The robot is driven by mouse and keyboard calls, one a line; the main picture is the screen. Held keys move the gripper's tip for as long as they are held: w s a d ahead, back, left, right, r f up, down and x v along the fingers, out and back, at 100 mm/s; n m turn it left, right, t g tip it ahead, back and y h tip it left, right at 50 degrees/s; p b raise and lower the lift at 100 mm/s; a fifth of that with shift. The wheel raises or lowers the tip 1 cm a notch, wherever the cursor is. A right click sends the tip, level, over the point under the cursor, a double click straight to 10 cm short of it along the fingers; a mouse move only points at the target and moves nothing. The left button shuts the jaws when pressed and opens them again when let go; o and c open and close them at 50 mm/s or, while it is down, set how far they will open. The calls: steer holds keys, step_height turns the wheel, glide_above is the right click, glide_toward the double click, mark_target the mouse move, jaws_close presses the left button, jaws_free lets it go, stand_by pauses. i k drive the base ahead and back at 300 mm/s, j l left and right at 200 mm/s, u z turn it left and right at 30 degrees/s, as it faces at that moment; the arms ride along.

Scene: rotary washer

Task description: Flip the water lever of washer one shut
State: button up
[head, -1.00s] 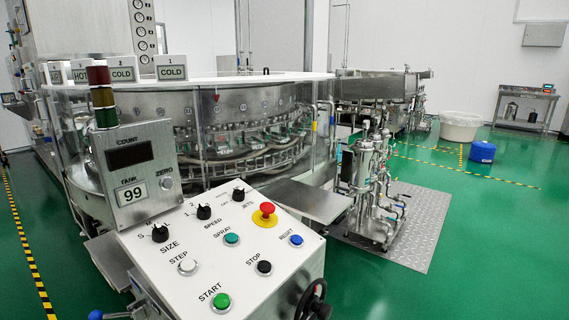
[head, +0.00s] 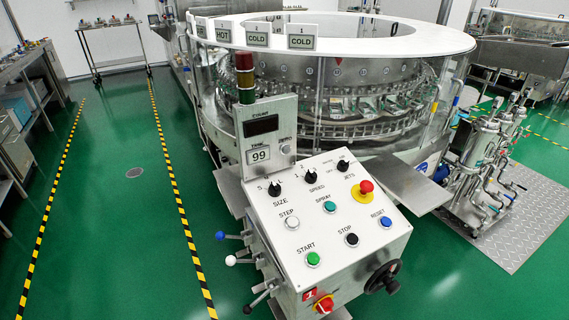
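The control stand of the rotary washer (head: 340,215) has a white sloped panel and a red tag marked 1 (head: 309,294) on its front. Several levers stick out from the stand's left side: one with a blue knob (head: 220,235), one with a white knob (head: 231,260) and one with a black knob (head: 247,309). No label on the levers is readable, so I cannot tell by marking which one is for water, or whether it is open or shut. My gripper is not in view.
The round washer (head: 300,90) stands behind the panel. A handwheel (head: 383,278) and a red-yellow knob (head: 323,303) jut from the stand's front.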

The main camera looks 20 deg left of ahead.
mark_target(219, 236)
steer(key=u, duration=2.2)
steer(key=i+l, duration=1)
steer(key=i, duration=0.25)
